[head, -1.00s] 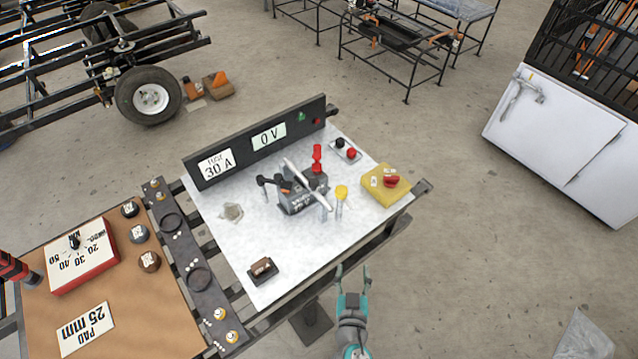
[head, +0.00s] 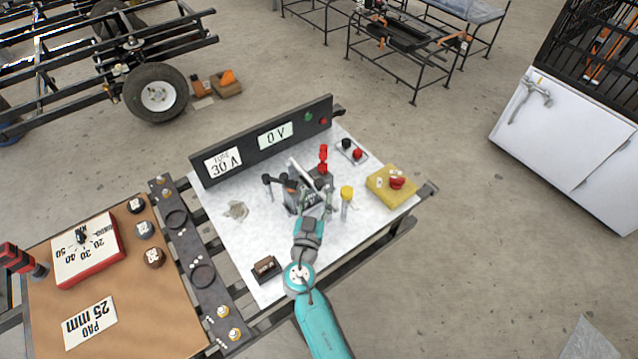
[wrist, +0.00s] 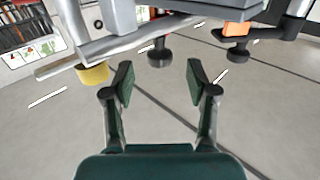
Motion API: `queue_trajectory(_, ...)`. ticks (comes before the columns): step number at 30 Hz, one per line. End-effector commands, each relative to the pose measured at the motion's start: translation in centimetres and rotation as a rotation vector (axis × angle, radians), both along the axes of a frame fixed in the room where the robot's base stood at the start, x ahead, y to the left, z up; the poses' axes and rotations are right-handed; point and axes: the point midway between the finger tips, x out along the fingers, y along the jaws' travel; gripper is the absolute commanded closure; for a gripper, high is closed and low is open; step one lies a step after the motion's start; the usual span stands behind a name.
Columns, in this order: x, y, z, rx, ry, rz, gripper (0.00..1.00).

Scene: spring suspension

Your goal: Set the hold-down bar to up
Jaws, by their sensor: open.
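The hold-down bar (head: 300,173) is a pale bar lying across the grey battery-like block (head: 291,200) on the white table top; my gripper hides its near end. A grey bar (wrist: 125,42), which looks like the same one, crosses the upper left of the wrist view. My gripper (head: 317,203) is at the near side of the block. In the wrist view my gripper (wrist: 161,84) has its fingers apart with nothing between them, below the bar in the picture. Whether a finger touches the bar cannot be told.
A yellow-capped post (head: 347,192) stands just right of my gripper. A red clamp (head: 323,157) is behind the block, and black-knobbed parts (head: 268,180) are left of it. A yellow box with a red knob (head: 392,186) is at right. The table's front left holds a small brown switch (head: 266,267).

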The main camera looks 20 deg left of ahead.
Motion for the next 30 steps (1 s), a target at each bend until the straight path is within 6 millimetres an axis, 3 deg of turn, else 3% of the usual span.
queue_trajectory(3, 2.2, 0.2, 0.1, 0.0, -0.001, -0.002, 0.42)
queue_trajectory(9, 4.5, 0.6, 0.0, 0.0, 0.0, 0.0, 0.42)
queue_trajectory(22, 5.4, 0.6, 0.0, -0.001, 0.0, 0.001, 0.42)
queue_trajectory(29, 5.3, 0.7, 0.0, -0.001, 0.0, 0.001, 0.97)
queue_trajectory(30, 5.4, 0.6, 0.0, -0.001, 0.0, 0.001, 1.0)
